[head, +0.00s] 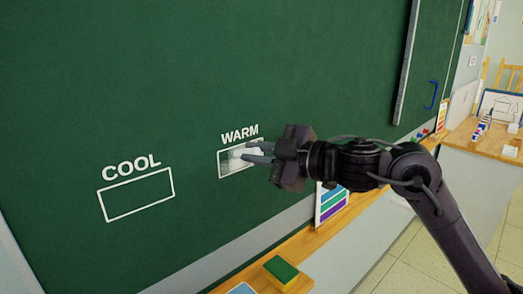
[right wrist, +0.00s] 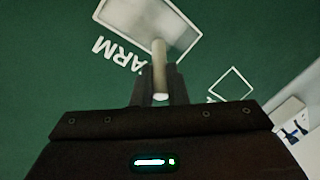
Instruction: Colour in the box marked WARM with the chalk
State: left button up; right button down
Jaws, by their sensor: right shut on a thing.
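The box marked WARM (head: 229,167) is a white outline on the green chalkboard (head: 150,80), under its label. Pale chalk covers part of its inside, with some green showing through. Its right part is partly hidden behind my gripper in the head view. In the right wrist view the WARM box (right wrist: 135,18) has a hazy whitish fill. My right gripper (head: 259,153) is shut on a white stick of chalk (right wrist: 160,68), whose far end is over the box. I cannot tell whether the tip touches the board. My left gripper is not in view.
The box marked COOL (head: 137,196) is an empty outline to the left. Below the board, a wooden ledge (head: 238,277) carries a green and yellow eraser (head: 281,272) and a colour-striped card (head: 331,205). A side table (head: 488,140) with small items stands at right.

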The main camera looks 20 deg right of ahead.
jog(key=shift+s+a, duration=0.2)
jog(key=shift+a, duration=0.3)
jog(key=shift+a, duration=0.1)
jog(key=shift+s+a+p, duration=0.25)
jog(key=shift+a+p, duration=0.1)
jog(key=shift+a, duration=0.3)
jog(key=shift+a, duration=0.1)
jog(key=shift+s+a+p, duration=0.3)
jog(key=shift+a+p, duration=0.05)
jog(key=shift+a, duration=0.3)
jog(key=s+d+b, duration=0.2)
jog(key=s+b, duration=0.1)
jog(key=s, duration=0.3)
jog(key=shift+s+d, duration=0.25)
jog(key=shift+s, duration=0.05)
